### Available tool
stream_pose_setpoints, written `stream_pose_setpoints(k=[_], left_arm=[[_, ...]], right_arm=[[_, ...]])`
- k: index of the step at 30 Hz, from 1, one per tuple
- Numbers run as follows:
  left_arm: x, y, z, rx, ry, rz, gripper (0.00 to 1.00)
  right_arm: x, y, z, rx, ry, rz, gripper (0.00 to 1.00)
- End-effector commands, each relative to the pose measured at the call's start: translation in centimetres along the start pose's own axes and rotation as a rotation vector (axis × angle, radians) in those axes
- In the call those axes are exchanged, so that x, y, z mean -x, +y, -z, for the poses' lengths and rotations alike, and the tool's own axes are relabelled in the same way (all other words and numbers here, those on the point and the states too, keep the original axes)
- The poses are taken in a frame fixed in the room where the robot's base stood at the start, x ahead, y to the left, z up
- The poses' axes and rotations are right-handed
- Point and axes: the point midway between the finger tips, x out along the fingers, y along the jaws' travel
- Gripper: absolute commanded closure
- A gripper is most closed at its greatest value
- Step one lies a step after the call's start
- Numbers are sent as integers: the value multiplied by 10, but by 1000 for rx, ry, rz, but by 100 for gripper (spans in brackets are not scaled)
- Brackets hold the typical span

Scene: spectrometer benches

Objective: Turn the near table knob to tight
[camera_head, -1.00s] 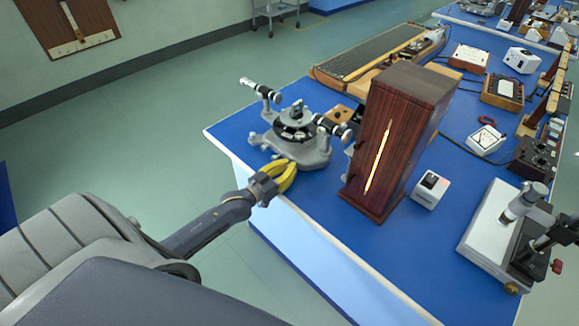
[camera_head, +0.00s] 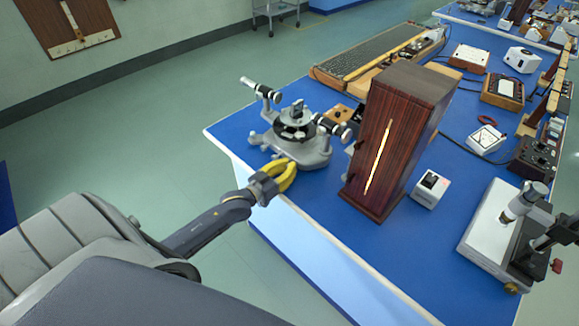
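Whether the fingers are closed on something is unclear. My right gripper is not in view.
A tall dark wooden box (camera_head: 401,135) with a bright slit stands just right of the spectrometer. A small white box (camera_head: 430,188) and a white-based instrument (camera_head: 490,232) stand further right. The bench's front edge (camera_head: 325,236) runs below the gripper, with open floor to the left.

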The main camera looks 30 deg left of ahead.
Motion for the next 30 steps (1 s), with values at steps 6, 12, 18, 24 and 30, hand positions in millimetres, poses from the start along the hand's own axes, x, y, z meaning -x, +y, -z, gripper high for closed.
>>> stream_pose_setpoints(k=[6,12,18,24,30], left_arm=[[-2,-1,8,0,17,-1,100],[-2,-1,8,0,17,-2,81],[-1,0,5,0,9,-1,58],[-1,0,3,0,6,0,57],[6,0,2,0,4,-1,57]], right_arm=[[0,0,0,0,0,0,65],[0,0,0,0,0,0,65],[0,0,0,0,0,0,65],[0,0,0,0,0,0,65],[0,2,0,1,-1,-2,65]])
